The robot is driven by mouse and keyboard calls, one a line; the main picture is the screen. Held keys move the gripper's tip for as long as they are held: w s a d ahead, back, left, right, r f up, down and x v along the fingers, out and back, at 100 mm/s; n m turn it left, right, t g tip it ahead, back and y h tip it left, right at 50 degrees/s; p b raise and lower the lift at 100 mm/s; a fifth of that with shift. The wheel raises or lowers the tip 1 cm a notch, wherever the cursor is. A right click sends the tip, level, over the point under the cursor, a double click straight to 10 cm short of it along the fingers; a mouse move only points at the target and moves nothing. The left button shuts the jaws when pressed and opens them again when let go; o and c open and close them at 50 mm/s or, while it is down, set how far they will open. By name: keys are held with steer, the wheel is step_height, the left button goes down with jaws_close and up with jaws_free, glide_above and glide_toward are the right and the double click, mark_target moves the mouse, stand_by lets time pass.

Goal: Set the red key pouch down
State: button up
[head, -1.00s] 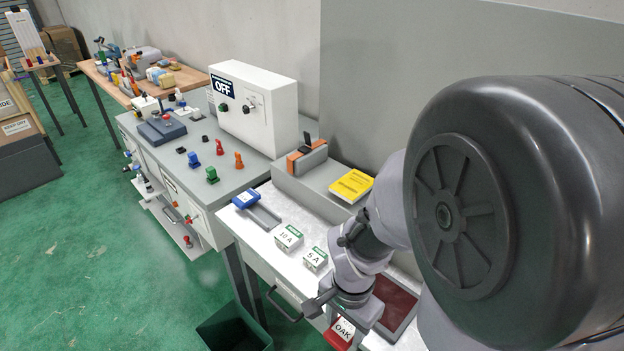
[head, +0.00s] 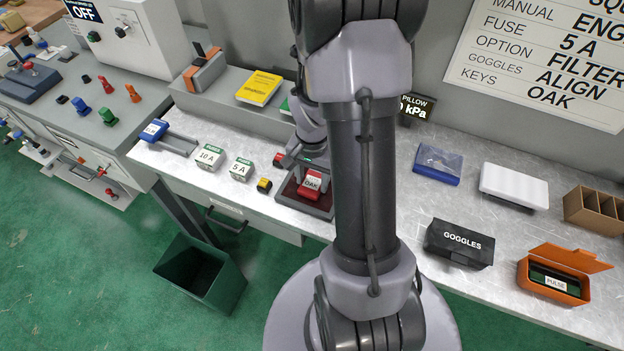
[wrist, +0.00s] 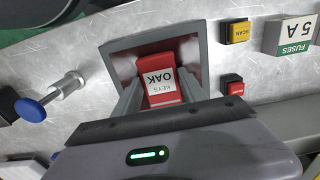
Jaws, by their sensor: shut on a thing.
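The red key pouch (head: 311,184), with a white label reading KEYS OAK, is at the dark red tray (head: 322,212) with a grey rim on the metal bench. In the wrist view the pouch (wrist: 160,72) lies within the outline of the tray (wrist: 112,46). My gripper (wrist: 160,92) points down at the tray, its two grey fingers shut on either side of the pouch. Whether the pouch's underside touches the tray floor I cannot tell. My arm hides part of the bench right of the tray in the head view.
A yellow button (head: 264,185) and a red button (head: 279,159) are left of the tray, with the 5 A fuse box (head: 241,168) beyond. A blue-knobbed plunger (wrist: 45,103) is close by in the wrist view. The goggles box (head: 458,243) is farther right.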

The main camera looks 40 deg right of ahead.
steer(key=shift+f, duration=0.15)
steer(key=o, duration=1.4)
steer(key=shift+c, duration=0.2)
